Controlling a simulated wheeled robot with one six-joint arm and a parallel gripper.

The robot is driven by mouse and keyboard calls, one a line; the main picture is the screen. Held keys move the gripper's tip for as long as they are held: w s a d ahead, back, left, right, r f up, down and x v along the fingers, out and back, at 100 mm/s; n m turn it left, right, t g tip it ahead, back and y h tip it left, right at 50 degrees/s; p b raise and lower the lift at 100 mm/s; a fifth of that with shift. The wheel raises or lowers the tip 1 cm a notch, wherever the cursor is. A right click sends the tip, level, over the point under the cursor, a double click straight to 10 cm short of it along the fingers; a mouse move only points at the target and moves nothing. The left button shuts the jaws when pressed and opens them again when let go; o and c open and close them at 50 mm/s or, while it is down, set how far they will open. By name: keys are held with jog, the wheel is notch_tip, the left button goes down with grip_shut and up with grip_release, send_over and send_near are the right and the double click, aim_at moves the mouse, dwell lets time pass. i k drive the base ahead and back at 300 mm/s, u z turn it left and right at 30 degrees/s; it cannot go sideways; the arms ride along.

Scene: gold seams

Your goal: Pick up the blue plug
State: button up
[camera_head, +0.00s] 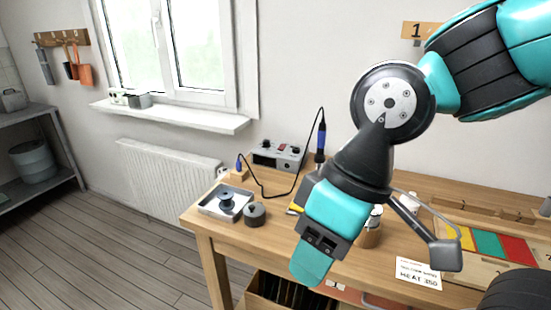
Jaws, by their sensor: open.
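The blue plug (239,162) is small and stands upright at the wooden block (238,175) on the back left of the workbench (230,250). A dark cable runs from it, sags over the bench and rises to the blue-handled soldering iron (321,137). My gripper (322,241) is at the low end of my teal and black arm, in front of the bench, to the right of and nearer than the plug. It is clear of the plug. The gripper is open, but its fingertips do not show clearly.
A metal tray with a dark spool (226,201) and a dark round piece (255,214) are in front of the plug. A grey control box (277,154) stands to its right. A radiator (168,180) and window sill (172,117) lie behind left. A white card (417,275) lies right.

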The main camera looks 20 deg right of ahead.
aim_at(239, 168)
jog(key=u, duration=0.05)
jog(key=k, duration=0.5)
jog(key=u, duration=0.8)
jog(key=i, duration=0.75)
jog(key=u, duration=0.55)
jog(key=i, duration=0.75)
jog(key=z, duration=0.8)
jog(key=i, duration=1)
jog(key=z, duration=0.85)
